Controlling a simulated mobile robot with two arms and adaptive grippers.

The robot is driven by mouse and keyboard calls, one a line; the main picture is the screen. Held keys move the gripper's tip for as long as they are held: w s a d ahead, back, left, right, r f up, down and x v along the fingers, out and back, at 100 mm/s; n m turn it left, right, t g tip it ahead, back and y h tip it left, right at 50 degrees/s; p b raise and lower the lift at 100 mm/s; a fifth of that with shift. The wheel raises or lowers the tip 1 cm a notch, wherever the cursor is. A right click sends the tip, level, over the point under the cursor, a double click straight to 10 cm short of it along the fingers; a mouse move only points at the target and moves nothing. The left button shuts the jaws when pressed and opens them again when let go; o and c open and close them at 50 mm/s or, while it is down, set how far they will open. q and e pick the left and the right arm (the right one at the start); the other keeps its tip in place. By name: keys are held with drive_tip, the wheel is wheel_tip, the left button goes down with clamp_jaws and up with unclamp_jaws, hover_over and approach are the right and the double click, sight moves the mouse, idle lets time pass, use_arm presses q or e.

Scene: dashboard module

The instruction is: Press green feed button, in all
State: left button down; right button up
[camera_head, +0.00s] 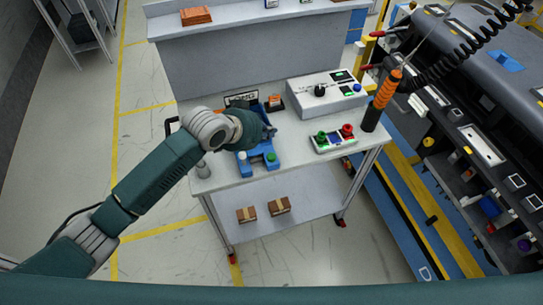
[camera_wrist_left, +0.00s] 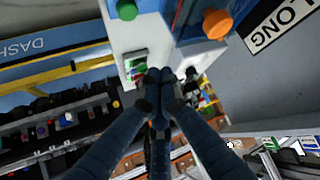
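My left gripper (camera_head: 268,131) reaches in from the left over the cart top, above the back part of a blue fixture. Its blue-grey fingertips come together in the left wrist view (camera_wrist_left: 158,76), with nothing seen between them. The blue fixture (camera_head: 257,168) carries a green button (camera_head: 271,157) and a pale button (camera_head: 242,156) at its front. A button panel (camera_head: 335,139) to the right has green and red buttons. A white control box (camera_head: 327,94) behind has a black knob and small green and blue buttons. No feed label is readable. My right gripper is out of view.
An orange-handled tool (camera_head: 385,92) stands upright at the cart's right edge under a coiled cable. A dashboard assembly (camera_head: 480,130) lies to the right. Two small boxes (camera_head: 280,205) sit on the lower shelf.

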use_arm(q)
drive_tip(key=b, duration=0.7)
hover_over(269, 157)
wheel_tip(269, 157, down, 7)
drive_tip(key=shift+r, duration=0.2)
drive_tip(key=shift+f, duration=0.85)
drive_tip(key=shift+f, duration=0.15)
drive_tip(key=shift+f, duration=0.3)
drive_tip(key=shift+f, duration=0.5)
idle(0.6)
idle(0.3)
drive_tip(key=shift+r+p, duration=0.95)
drive_tip(key=shift+p, duration=0.05)
